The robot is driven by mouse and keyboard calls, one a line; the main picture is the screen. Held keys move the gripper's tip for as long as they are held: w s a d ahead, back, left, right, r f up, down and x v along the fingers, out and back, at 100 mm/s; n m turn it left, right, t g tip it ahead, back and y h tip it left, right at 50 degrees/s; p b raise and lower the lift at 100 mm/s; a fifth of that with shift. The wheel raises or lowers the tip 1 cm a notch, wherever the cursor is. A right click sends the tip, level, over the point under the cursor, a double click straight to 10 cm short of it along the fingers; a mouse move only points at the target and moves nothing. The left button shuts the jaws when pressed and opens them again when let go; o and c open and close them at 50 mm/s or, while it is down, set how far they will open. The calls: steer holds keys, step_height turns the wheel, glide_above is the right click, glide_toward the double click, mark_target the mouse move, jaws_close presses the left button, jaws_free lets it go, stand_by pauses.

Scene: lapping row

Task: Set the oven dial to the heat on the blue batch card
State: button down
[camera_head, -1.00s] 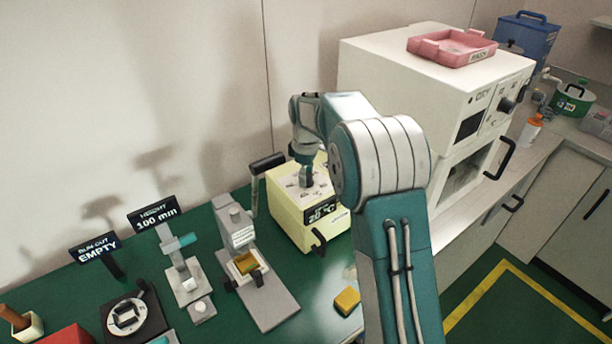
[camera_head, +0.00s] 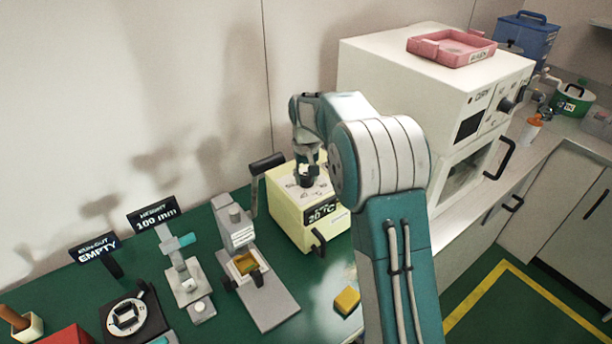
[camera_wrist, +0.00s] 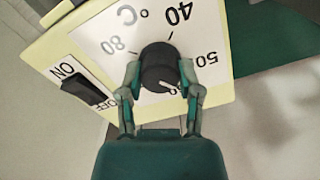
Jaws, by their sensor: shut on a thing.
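The small cream oven (camera_head: 285,215) stands on the green bench, its front display (camera_head: 322,210) reading 20 °C. Its black round dial (camera_wrist: 159,66) is on the top plate, with 40, 50 and 80 printed around it. Another number beside the right finger is partly hidden. My gripper (camera_wrist: 158,80) is shut on the dial, one finger on each side; it also shows over the oven top in the head view (camera_head: 305,174). The dial's white pointer (camera_wrist: 170,87) points down-right, toward the partly hidden number. I see no blue batch card in either view.
A black ON/OFF switch (camera_wrist: 84,93) sits beside the dial. A black-handled lever press (camera_head: 240,235) stands close left of the oven. A yellow block (camera_head: 347,300) lies in front. The large white cabinet (camera_head: 425,75) stands to the right, with a pink tray (camera_head: 452,46) on top.

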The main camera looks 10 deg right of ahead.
steer(key=m, duration=0.4)
steer(key=shift+f+m, duration=0.15)
steer(key=shift+m, duration=0.15)
steer(key=m, duration=1)
steer(key=shift+m, duration=2.7)
steer(key=shift+c, duration=1.3)
jaws_free()
steer(key=shift+w, duration=0.1)
steer(key=shift+a, duration=0.1)
